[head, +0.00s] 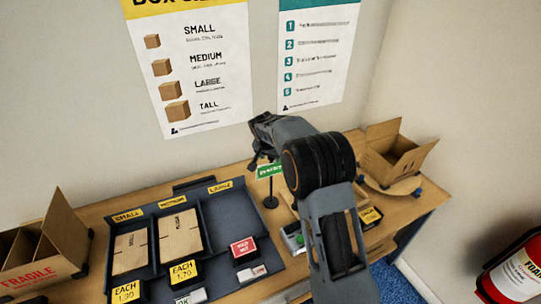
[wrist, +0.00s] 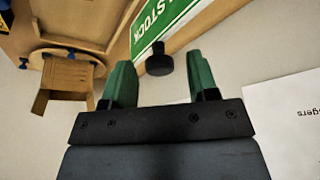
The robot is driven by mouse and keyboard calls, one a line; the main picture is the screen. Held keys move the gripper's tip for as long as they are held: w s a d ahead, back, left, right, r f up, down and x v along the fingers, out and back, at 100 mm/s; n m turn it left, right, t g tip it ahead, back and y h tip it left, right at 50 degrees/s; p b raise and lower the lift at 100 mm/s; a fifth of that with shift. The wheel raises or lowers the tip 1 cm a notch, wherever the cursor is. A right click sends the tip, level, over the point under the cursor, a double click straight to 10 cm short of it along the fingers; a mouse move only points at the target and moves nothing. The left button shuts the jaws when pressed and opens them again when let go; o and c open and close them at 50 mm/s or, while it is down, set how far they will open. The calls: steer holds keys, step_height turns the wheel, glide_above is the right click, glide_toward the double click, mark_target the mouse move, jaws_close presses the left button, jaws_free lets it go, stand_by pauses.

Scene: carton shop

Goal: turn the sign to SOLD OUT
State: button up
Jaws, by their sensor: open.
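The hanging sign shows its green face (head: 270,170) on a thin black stand with a round foot. In the wrist view this green face (wrist: 178,22) reads "STOCK"; part of the word is cut off by the frame edge. A black knob (wrist: 159,62) by the sign's edge lies, in the picture, between the tips of my green fingers. My gripper (wrist: 161,78) is open with nothing held. In the head view my gripper (head: 259,154) is just above the sign, partly hiding it. I cannot tell whether it touches.
A dark tray (head: 225,215) holds flat cartons at left; its LARGE compartment is empty. A red SOLD OUT block (head: 243,247) stands at its front. An open carton (head: 398,152) is at the right end, a FRAGILE carton (head: 45,245) at left. Posters hang behind.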

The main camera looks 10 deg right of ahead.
steer(key=shift+c, duration=0.3)
steer(key=c, duration=0.8)
steer(key=shift+c, duration=0.2)
